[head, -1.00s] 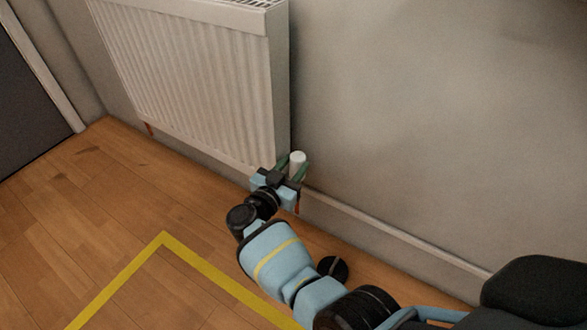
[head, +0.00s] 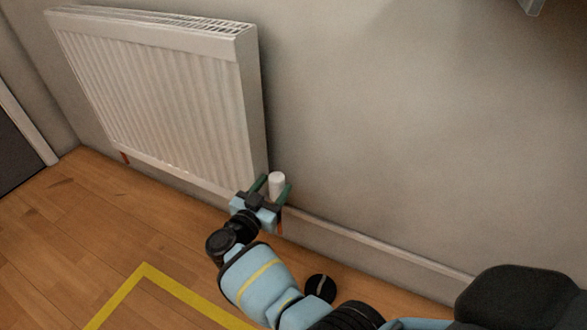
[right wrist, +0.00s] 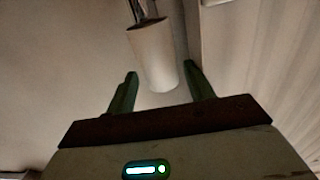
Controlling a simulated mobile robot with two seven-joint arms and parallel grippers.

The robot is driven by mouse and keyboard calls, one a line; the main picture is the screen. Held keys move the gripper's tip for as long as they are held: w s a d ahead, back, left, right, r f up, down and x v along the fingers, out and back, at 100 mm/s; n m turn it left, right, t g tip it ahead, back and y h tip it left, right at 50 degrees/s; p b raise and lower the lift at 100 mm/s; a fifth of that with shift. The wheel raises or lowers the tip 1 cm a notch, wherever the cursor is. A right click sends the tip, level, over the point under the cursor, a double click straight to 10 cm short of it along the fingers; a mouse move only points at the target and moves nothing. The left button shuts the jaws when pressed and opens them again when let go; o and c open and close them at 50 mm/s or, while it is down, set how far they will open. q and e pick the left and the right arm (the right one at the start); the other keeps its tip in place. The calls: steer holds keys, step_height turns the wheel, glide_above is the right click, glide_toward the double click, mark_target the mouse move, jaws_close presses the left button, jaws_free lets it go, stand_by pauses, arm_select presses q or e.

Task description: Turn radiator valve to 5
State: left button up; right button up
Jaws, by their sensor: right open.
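The white cylindrical radiator valve (head: 277,185) stands upright at the lower right corner of the white radiator (head: 165,105). My right gripper (head: 273,188) is open, with its green fingers on either side of the valve. In the right wrist view, the valve (right wrist: 154,52) lies ahead of and partly between the open fingertips (right wrist: 160,75), with a gap visible on each side. I cannot make out any numbers on the valve. My left gripper is not in view.
The radiator hangs on a grey wall (head: 400,130) with a skirting board (head: 400,258) below. Yellow tape (head: 185,295) marks the wooden floor (head: 60,225), which is clear at the left.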

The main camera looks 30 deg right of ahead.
arm_select(q)
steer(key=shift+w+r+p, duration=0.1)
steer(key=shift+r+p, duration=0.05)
steer(key=shift+p, duration=0.15)
arm_select(e)
steer(key=shift+r+t, duration=0.15)
steer(key=shift+t, duration=0.15)
